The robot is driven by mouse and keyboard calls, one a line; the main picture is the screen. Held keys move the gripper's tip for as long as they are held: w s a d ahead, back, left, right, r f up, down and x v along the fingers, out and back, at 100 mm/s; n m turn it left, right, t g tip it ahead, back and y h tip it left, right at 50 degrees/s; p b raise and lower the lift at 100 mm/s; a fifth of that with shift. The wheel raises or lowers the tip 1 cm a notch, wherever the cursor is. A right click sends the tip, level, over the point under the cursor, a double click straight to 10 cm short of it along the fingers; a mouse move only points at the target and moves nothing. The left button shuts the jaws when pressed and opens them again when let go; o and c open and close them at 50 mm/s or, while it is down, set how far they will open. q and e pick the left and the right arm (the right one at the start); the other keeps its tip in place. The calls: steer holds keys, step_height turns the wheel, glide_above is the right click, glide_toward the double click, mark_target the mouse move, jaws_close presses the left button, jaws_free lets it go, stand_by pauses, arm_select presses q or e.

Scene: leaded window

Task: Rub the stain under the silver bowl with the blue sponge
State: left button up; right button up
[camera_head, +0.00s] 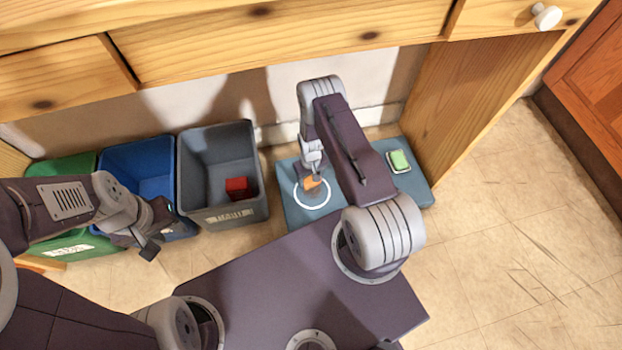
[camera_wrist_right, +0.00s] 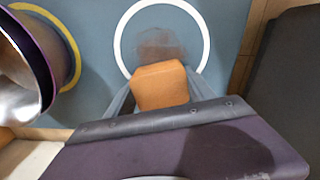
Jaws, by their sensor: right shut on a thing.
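A brown stain (camera_wrist_right: 160,45) lies inside a white ring (camera_wrist_right: 204,42) on the blue-grey mat (camera_wrist_right: 100,105). The ring also shows in the head view (camera_head: 311,208). A shiny bowl-like thing (camera_wrist_right: 22,70), silver with dark purple reflections, stands left of it by a yellow ring, partly cut off. My right gripper (camera_wrist_right: 160,97) is shut on an orange sponge-like block (camera_wrist_right: 160,85) at the stain's near edge; contact with the mat is unclear. The block shows in the head view (camera_head: 313,182). My left gripper (camera_head: 150,232) is open and empty before the bins. I see no blue sponge.
A green sponge-like block (camera_head: 399,160) lies on the mat's right part. Green (camera_head: 62,168), blue (camera_head: 138,152) and grey (camera_head: 215,145) bins stand left of the mat; the grey one holds a red block (camera_head: 239,187). A wooden desk (camera_head: 280,40) overhangs them. Floor at right is clear.

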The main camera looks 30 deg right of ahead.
step_height(320, 180, up, 3)
steer(key=shift+r+p, duration=0.2)
steer(key=shift+p, duration=1)
steer(key=shift+r+p, duration=1.9)
steer(key=shift+r, duration=0.35)
